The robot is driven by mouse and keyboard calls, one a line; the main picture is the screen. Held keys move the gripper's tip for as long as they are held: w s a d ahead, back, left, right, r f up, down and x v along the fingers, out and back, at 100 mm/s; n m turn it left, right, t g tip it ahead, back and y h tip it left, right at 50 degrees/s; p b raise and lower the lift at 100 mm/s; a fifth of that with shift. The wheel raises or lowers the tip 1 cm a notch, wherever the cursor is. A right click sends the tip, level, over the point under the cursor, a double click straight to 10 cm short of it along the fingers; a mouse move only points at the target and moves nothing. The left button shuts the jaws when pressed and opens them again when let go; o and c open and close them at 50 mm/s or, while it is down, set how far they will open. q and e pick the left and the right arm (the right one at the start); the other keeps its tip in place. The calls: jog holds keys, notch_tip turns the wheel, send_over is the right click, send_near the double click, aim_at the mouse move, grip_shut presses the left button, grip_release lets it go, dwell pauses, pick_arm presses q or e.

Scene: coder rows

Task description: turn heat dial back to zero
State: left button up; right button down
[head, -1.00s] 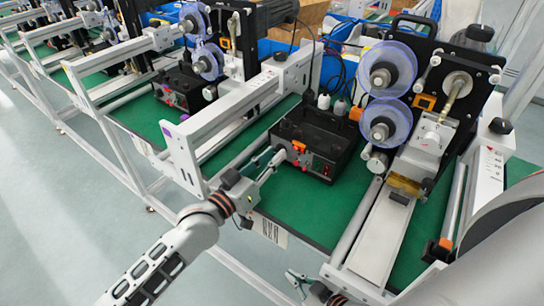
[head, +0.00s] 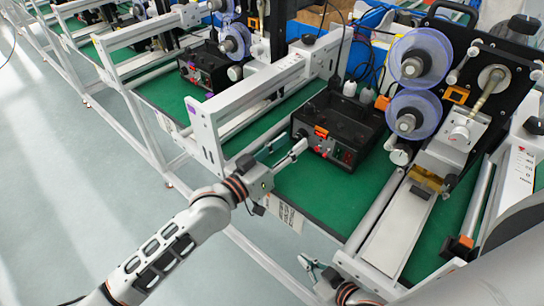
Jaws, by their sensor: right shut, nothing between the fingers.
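The black control box (head: 338,132) sits on the green bench mat, with small knobs, a red-orange part and red switches on its front panel. The heat dial cannot be told apart from the other small controls, and its setting is too small to read. My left gripper (head: 295,141) is open, its two fingers apart and pointing at the left end of that panel. One fingertip is close to the panel; contact cannot be told. My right gripper (head: 309,263) is shut and empty at the bottom, in front of the bench edge and away from the box.
A grey frame rail (head: 265,90) runs left of the box, close to my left gripper. Purple reels (head: 418,58) and a pale metal track (head: 400,225) stand to the right. Another machine with a similar box (head: 205,68) is further left. Green mat (head: 310,195) lies bare before the box.

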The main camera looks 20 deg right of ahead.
pick_arm(q)
jog(key=v, duration=1)
jog(key=shift+s+a, duration=0.1)
jog(key=shift+a, duration=0.1)
